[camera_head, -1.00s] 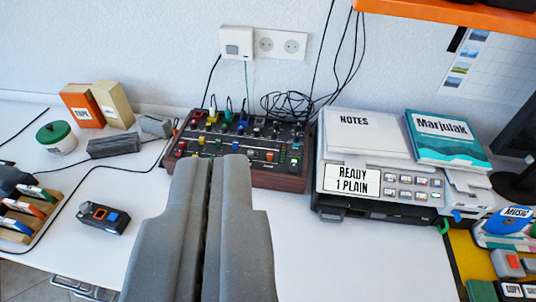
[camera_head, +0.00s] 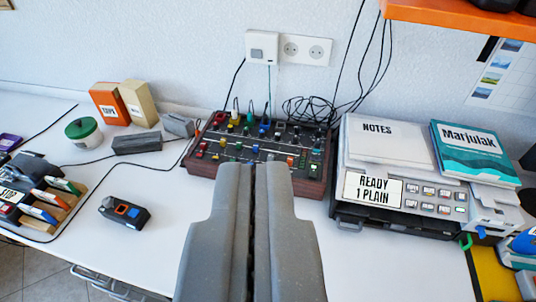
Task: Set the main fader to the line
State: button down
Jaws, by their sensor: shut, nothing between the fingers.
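The mixer (camera_head: 310,176) is a dark panel with wooden sides at the back of the white table. It carries several coloured knobs and caps and a row of cables at its rear. A light horizontal slot with an orange cap (camera_head: 290,161) runs along its front part; I cannot tell for sure that this is the main fader, and I cannot make out the line. My gripper (camera_head: 251,168) is shut and empty. Its grey fingers point at the mixer and hide part of its front edge. I cannot tell whether they touch it.
A printer (camera_head: 355,210) with papers and a book (camera_head: 472,150) stands right of the mixer. Grey blocks (camera_head: 137,143), a green-lidded jar (camera_head: 83,132) and boxes (camera_head: 109,103) are to the left. A small dark device (camera_head: 124,212) lies front left. The table (camera_head: 165,250) is clear near the gripper.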

aim_at(290, 160)
jog(key=k, duration=0.65)
jog(key=u, duration=0.3)
jog(key=i, duration=1.8)
jog(key=z, duration=0.3)
